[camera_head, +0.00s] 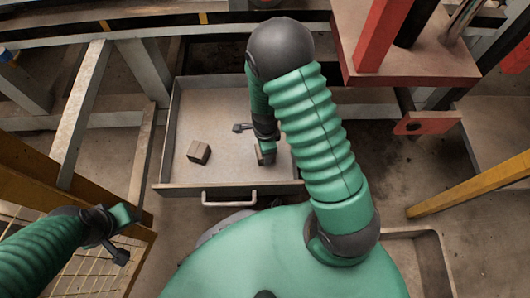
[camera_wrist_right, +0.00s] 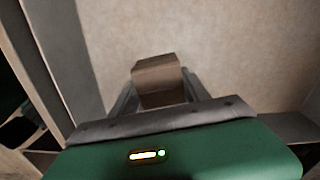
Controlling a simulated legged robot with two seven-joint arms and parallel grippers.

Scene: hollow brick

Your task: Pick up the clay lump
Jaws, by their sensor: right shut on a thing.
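A brown, block-shaped clay lump (camera_wrist_right: 158,80) sits between the two fingers of my right gripper (camera_wrist_right: 160,98) in the right wrist view. The fingers are shut on its sides. In the head view my right gripper (camera_head: 265,157) reaches down into the right part of an open drawer (camera_head: 228,187), and the lump (camera_head: 270,156) is partly hidden by it. I cannot tell whether the lump touches the drawer floor. A similar brown block (camera_head: 199,151) lies apart at the left in the drawer. My left gripper (camera_head: 124,238) is outside the drawer at lower left; its finger gap is unclear.
The drawer has raised walls and a pale handle (camera_head: 229,198) in front. A red frame (camera_head: 400,50) stands at the upper right, and a yellow bar (camera_head: 470,185) slants at the right. The drawer floor between the two blocks is clear.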

